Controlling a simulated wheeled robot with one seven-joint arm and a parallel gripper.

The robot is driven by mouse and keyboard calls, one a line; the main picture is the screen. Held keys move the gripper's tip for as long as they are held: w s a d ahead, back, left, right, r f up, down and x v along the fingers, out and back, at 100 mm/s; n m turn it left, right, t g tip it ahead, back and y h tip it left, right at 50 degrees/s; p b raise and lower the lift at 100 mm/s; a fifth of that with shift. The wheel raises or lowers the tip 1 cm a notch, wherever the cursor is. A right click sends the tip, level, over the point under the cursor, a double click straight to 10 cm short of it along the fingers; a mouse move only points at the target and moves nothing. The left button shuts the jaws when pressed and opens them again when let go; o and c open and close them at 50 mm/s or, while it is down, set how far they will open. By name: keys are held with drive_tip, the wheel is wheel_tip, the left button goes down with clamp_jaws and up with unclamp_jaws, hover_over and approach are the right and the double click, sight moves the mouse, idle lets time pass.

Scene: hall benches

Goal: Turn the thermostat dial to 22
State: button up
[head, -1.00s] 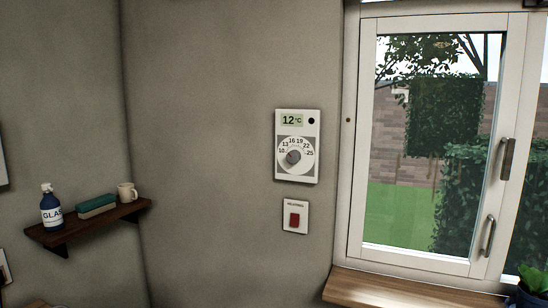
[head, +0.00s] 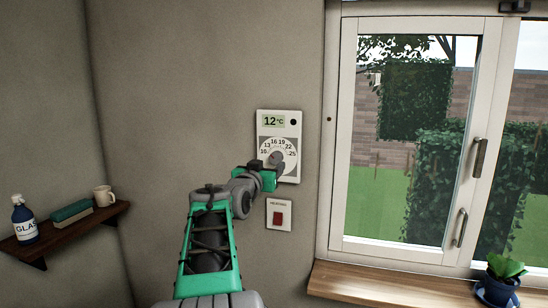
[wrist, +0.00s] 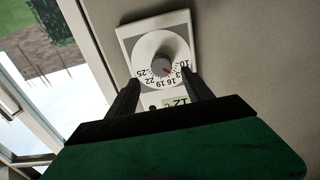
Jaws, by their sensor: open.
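The white thermostat (head: 292,118) hangs on the grey wall, and its display reads 12 °C. Its dial scale runs from 10 to 25. The grey dial knob (wrist: 161,67) shows in the wrist view, where the thermostat (wrist: 127,37) appears upside down; a red mark on the knob points near the 10–13 end. My gripper (head: 273,164) is in front of the lower part of the thermostat in the head view. In the wrist view my gripper (wrist: 164,88) is open, its two dark fingers apart and pointing towards the dial, with nothing between them that I can see held.
A red switch on a white plate (head: 270,214) is just below the thermostat. A window with handles (head: 479,158) is to the right, above a wooden sill (head: 375,285) with a potted plant (head: 499,285). A shelf (head: 75,235) at left holds a bottle, a box and a mug.

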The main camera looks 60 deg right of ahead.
sight(275, 160)
drive_tip(key=d+p, duration=0.1)
drive_tip(key=d, duration=0.3)
drive_tip(key=w+d+p, duration=0.1)
drive_tip(key=d, duration=0.1)
drive_tip(key=shift+d+p, duration=0.1)
drive_tip(key=shift+p, duration=0.25)
drive_tip(key=shift+w+d+f, duration=0.1)
drive_tip(key=shift+w+d, duration=0.05)
drive_tip(key=shift+d, duration=0.25)
clamp_jaws()
